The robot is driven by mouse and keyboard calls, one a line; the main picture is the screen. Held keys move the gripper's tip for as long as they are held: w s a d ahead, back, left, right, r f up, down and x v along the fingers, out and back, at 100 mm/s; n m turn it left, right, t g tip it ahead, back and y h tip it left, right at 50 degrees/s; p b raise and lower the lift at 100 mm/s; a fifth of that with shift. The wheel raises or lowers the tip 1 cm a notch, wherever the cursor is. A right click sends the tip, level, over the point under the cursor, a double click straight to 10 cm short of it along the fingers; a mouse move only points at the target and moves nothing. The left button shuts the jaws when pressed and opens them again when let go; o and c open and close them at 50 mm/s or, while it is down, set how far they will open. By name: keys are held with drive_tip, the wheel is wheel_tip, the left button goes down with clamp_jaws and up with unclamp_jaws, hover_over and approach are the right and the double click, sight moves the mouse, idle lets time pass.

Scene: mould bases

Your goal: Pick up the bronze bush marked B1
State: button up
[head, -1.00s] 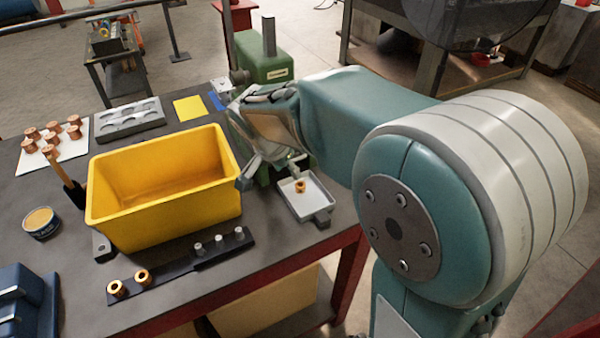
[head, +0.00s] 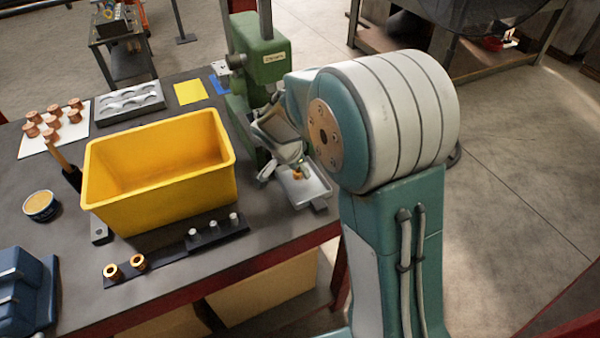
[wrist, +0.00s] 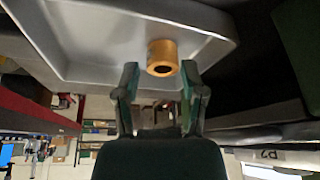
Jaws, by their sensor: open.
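A bronze bush (head: 298,174) sits in a small grey tray (head: 318,189) beside the green press; no B1 mark is legible on it. My gripper (head: 284,170) is right at the tray, close to the bush, and partly hides it. In the wrist view the bush (wrist: 162,57) lies just beyond my gripper's open fingertips (wrist: 160,82), roughly centred across the gap. The grey tray (wrist: 105,40) surrounds it there. I cannot tell whether a finger touches the bush. Two more bronze bushes (head: 111,272) (head: 138,262) stand on a dark strip at the table's front.
A large yellow bin (head: 160,215) fills the table's middle. The green press (head: 262,65) stands behind my gripper. Several copper-coloured parts (head: 53,122) stand on a white sheet at left. A grey recessed block (head: 128,104), a tin (head: 40,206) and a blue vise (head: 25,290) also stand there.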

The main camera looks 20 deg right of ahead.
drive_tip(key=shift+f, duration=0.35)
drive_tip(key=shift+a, duration=0.45)
drive_tip(key=shift+c, duration=0.6)
clamp_jaws()
drive_tip(key=shift+d, duration=0.3)
drive_tip(key=shift+w, duration=0.1)
